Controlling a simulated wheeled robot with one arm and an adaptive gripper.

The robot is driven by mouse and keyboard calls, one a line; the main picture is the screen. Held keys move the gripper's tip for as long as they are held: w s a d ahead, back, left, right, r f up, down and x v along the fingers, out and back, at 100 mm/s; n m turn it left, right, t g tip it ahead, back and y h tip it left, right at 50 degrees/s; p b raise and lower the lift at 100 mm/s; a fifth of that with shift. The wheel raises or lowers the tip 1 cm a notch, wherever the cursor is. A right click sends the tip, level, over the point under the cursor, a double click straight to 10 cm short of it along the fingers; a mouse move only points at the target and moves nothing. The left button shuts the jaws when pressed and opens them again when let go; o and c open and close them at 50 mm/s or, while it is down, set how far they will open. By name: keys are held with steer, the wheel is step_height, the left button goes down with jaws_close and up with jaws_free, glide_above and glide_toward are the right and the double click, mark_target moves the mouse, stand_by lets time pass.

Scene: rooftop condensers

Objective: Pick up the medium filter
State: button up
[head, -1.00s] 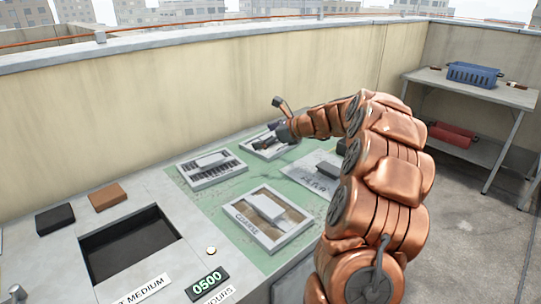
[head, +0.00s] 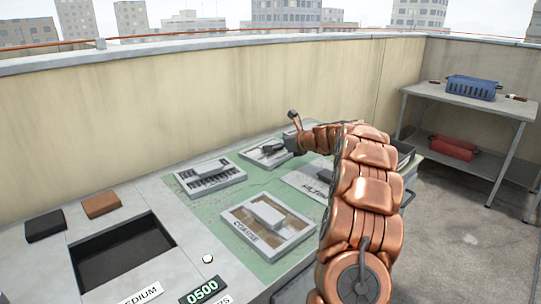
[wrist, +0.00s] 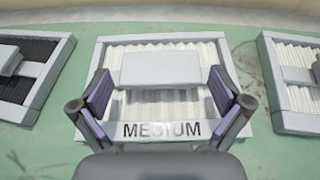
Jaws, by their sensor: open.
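The medium filter (head: 256,157) lies flat on the green mat near the wall in the head view. In the wrist view the medium filter (wrist: 225,55) is centred, with a light grey frame, white pleats, a raised grey block (wrist: 160,68) across it and the label MEDIUM at its near edge. My gripper (wrist: 161,93) is open and empty. Its two purple-padded fingers show left and right over the filter, closer to the camera than the block. In the head view my gripper (head: 285,146) is beside the filter's right part and hides some of it.
The coarse filter (head: 235,217), a dark-pleated filter (head: 238,178) and another partly hidden filter (head: 307,183) lie around on the mat (head: 190,201). A dark recess (head: 122,255) and a 0500 display (head: 202,291) are at left. A shelf table (head: 470,95) stands right.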

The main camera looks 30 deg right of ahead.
steer(key=shift+x, duration=0.75)
steer(key=c, duration=1)
